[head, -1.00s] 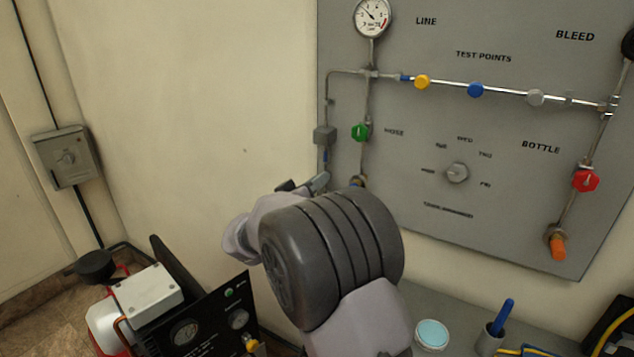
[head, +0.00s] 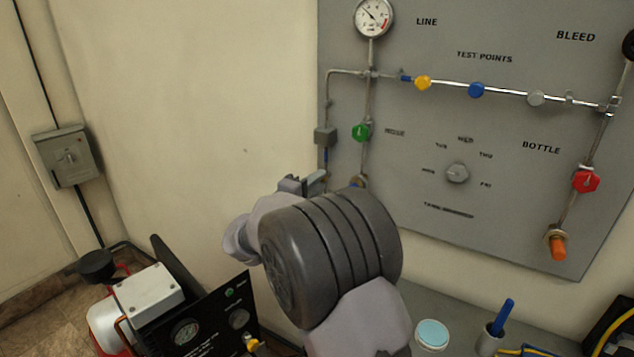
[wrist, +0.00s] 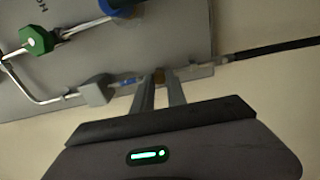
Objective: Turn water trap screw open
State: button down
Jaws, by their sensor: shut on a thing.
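The water trap shows in the head view as a small grey block (head: 325,135) on the pipe at the panel's left edge, with a short blue piece (head: 326,155) under it. The wrist view shows the same grey block (wrist: 96,91) and the blue piece (wrist: 128,82). My gripper (wrist: 162,76) has its two fingers close around a small brass-coloured part, the water trap screw (wrist: 158,74), in line with the block. In the head view my gripper (head: 318,180) is at the panel's lower left edge, and my arm hides part of it. The screw's turn angle cannot be read.
The green valve knob (head: 360,131) is close right of the trap, with a gauge (head: 374,17) above. The panel (head: 420,190) carries several other knobs. A machine with a black front (head: 205,325) stands below left. A dark hose (wrist: 275,49) runs right of the fingers.

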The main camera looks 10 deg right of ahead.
jog(key=shift+f+n+p, duration=0.1)
jog(key=shift+n+p, duration=1.35)
jog(key=shift+n, duration=3.05)
jog(key=c, duration=1.3)
grip_release()
jog(key=shift+c, duration=0.2)
jog(key=p+v, duration=0.4)
jog(key=v, duration=1.3)
jog(key=shift+s+p, duration=0.2)
jog(key=shift+p, duration=0.2)
jog(key=shift+a, duration=0.15)
